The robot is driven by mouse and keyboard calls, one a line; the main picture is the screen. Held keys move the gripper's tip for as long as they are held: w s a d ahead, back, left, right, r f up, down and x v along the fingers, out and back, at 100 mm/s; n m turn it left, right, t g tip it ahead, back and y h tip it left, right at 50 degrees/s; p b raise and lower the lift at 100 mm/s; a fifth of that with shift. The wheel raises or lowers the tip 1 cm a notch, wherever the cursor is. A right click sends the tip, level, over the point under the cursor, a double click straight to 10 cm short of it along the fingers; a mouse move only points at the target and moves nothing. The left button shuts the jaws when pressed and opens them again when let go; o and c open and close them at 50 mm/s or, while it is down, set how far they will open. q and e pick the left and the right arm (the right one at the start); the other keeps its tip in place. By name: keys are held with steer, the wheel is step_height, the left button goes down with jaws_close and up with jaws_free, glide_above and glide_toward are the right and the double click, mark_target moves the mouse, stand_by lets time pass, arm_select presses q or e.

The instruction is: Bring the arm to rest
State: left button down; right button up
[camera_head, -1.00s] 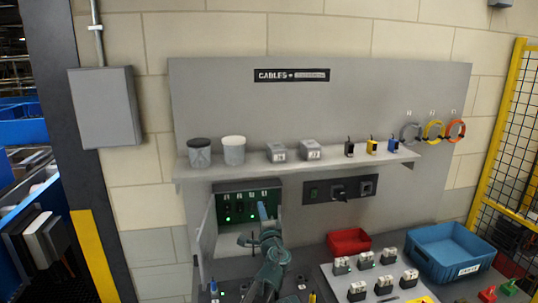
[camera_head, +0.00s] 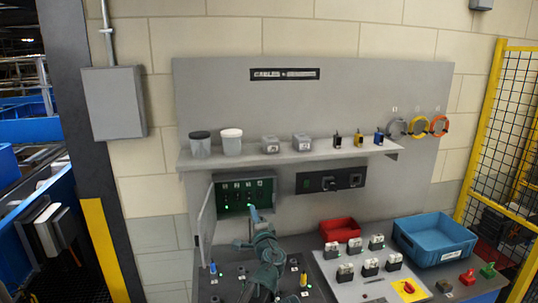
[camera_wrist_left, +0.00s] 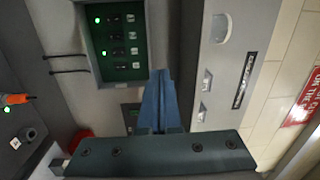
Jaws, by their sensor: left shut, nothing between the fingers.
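My left arm comes up from the bottom of the head view. My left gripper (camera_head: 253,213) is shut and empty, its narrow blue fingers together. It is in front of the lower part of an open wall box with a green panel (camera_head: 230,203), overlapping it in the picture. In the left wrist view the shut fingers (camera_wrist_left: 159,78) point toward the wall beside the same green panel (camera_wrist_left: 120,68). Whether the fingertips touch anything cannot be told. My right gripper is not in view.
A shelf (camera_head: 300,154) with cups, grey boxes and small connectors runs above the arm. The box's door (camera_head: 207,215) stands open at its left. A red bin (camera_head: 340,230), a blue bin (camera_head: 434,240) and several small modules stand on the bench at right. A yellow fence (camera_head: 487,130) stands far right.

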arm_select(q)
steer(key=s+a+f+n+g+y, duration=0.2)
steer(key=s+a+f+n+g, duration=0.15)
steer(key=a, duration=0.35)
steer(key=s+a+f+n+g+y, duration=0.1)
steer(key=s+a+f+n+g, duration=0.25)
steer(key=a+f, duration=0.2)
steer(key=s+a+f+n+g+h, duration=0.2)
steer(key=s+a+f+n+g, duration=0.3)
steer(key=s+f, duration=0.5)
steer(key=s+d+f+n+g+h, duration=0.1)
steer(key=s+d+f+g+h, duration=0.15)
steer(key=s, duration=0.45)
steer(key=s+d+f+n+g+h, duration=0.1)
steer(key=s+d+f+g+h, duration=0.2)
steer(key=s, duration=0.4)
steer(key=s+d+f+m+b, duration=0.3)
steer(key=s+d+f+b, duration=0.2)
steer(key=d+f+b, duration=0.4)
steer(key=shift+s+d+m+g+b, duration=0.3)
steer(key=shift+d+m+g+b, duration=0.15)
steer(key=shift+d, duration=0.6)
steer(key=shift+y, duration=0.35)
